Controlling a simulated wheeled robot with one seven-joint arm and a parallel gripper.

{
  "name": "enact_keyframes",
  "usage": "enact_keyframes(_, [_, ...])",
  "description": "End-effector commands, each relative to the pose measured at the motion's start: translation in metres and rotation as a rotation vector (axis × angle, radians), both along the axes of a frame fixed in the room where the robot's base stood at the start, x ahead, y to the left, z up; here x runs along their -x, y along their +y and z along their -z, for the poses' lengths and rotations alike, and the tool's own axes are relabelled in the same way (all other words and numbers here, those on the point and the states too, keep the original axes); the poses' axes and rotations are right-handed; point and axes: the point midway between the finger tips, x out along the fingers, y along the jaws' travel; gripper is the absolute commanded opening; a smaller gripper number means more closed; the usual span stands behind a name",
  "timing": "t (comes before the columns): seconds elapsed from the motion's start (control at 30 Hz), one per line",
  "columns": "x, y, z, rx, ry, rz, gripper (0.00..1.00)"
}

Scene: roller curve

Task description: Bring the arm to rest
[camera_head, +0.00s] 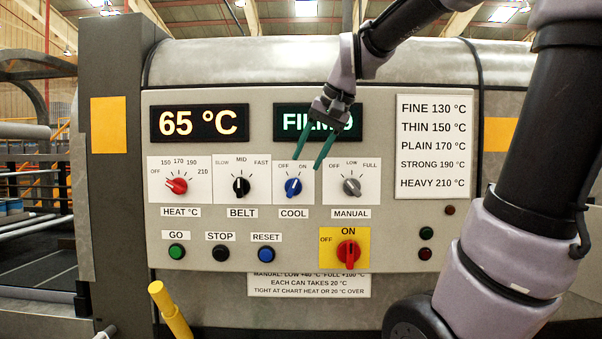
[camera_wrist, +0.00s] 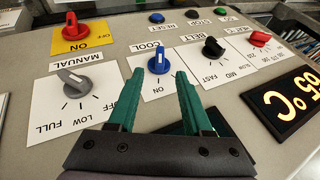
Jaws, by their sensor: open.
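My gripper (camera_head: 306,164) is open and empty in front of the control panel (camera_head: 230,275), just above the blue COOL knob (camera_head: 293,187). In the wrist view, the green fingertips (camera_wrist: 160,74) are spread below the COOL knob (camera_wrist: 159,61), which stands beyond them; I cannot tell if they touch it. The COOL knob's mark points toward ON. My arm reaches in from the upper right and partly covers the green display (camera_head: 290,122), which seems to read FILM 9.
The red HEAT knob (camera_head: 176,186), black BELT knob (camera_head: 241,187) and grey MANUAL knob (camera_head: 352,187) flank it. The red switch (camera_head: 348,253) points to ON. The heat display (camera_head: 199,123) reads 65 °C. A yellow post (camera_head: 171,311) stands in front at lower left.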

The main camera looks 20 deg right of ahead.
Motion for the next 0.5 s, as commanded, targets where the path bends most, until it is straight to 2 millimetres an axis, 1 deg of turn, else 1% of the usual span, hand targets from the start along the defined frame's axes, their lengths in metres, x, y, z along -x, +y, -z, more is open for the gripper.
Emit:
enact_keyframes(0.03, [0.003,-0.002,-0.007,0.0,-0.002,0.0,0.5])
enact_keyframes(0.1, [0.007,-0.004,-0.013,-0.001,-0.001,0.0,0.5])
enact_keyframes(0.2, [0.01,-0.006,-0.018,0.0,-0.001,0.0,0.5])
enact_keyframes(0.5, [0.012,-0.006,-0.019,0.001,0.001,0.0,0.5])
